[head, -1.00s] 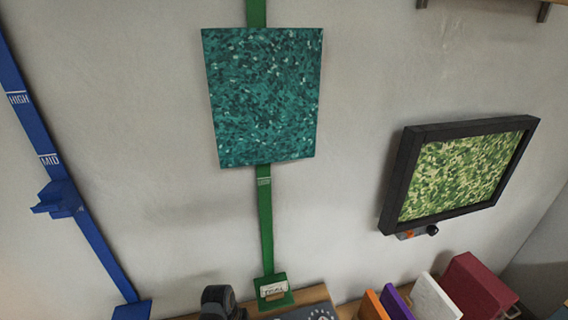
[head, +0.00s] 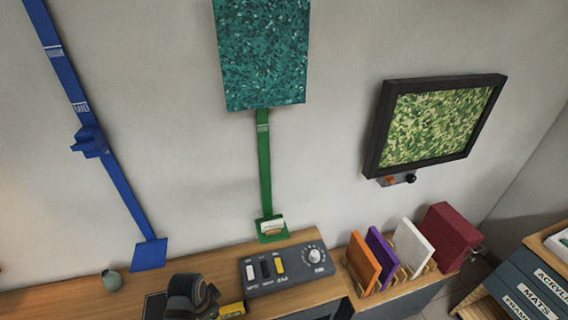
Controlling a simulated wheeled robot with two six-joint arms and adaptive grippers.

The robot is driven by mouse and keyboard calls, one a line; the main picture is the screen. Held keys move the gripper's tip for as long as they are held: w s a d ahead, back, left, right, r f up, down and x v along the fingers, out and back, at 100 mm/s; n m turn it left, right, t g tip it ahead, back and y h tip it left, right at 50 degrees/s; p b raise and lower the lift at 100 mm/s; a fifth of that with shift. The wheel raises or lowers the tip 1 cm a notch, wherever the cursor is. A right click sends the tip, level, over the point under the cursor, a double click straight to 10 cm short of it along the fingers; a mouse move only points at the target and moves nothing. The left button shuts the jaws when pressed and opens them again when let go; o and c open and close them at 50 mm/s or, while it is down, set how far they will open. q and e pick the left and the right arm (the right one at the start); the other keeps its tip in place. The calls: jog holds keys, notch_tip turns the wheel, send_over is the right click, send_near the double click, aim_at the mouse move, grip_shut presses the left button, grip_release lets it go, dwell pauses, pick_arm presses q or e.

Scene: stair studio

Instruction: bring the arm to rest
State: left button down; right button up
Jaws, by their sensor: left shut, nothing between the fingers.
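My left gripper (head: 192,294) is dark grey and shows at the bottom of the head view, left of centre. It appears over the wooden desk, left of the grey control box, and is shut with nothing in it. Only a small part of it shows; the arm behind it is cut off by the bottom edge. My right gripper is not in view.
The wooden desk (head: 50,300) runs along the wall. On it are the grey control box (head: 290,269), a small greenish pot (head: 111,279) and upright coloured panels (head: 381,252). A blue rail (head: 123,196), a teal panel (head: 263,55) and a framed green picture (head: 440,122) are on the wall.

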pick_arm(q)
jog(key=s+a+r+n+t+y, duration=0.15)
jog(key=s+a+r+n, duration=0.25)
jog(key=s+r+n, duration=0.45)
jog(key=s+a+f+b, duration=0.1)
jog(key=f+b, duration=0.2)
jog(key=f, duration=0.9)
jog(key=s+a+f+g+b, duration=0.1)
jog(key=f+b, duration=0.1)
jog(key=f, duration=1)
jog(key=s+a+f+b, duration=0.1)
jog(key=s+f+b, duration=0.15)
jog(key=f, duration=0.95)
jog(key=s+f+g+b, duration=0.1)
jog(key=s+f+b, duration=0.4)
jog(key=s+f, duration=1.1)
notch_tip(320, 180, down, 3)
jog(key=shift+s+a+b, duration=0.2)
jog(key=shift+a+b, duration=0.1)
jog(key=shift+a, duration=0.05)
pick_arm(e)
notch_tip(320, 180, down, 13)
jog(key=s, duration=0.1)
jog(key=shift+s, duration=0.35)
pick_arm(q)
jog(key=shift+m, duration=0.25)
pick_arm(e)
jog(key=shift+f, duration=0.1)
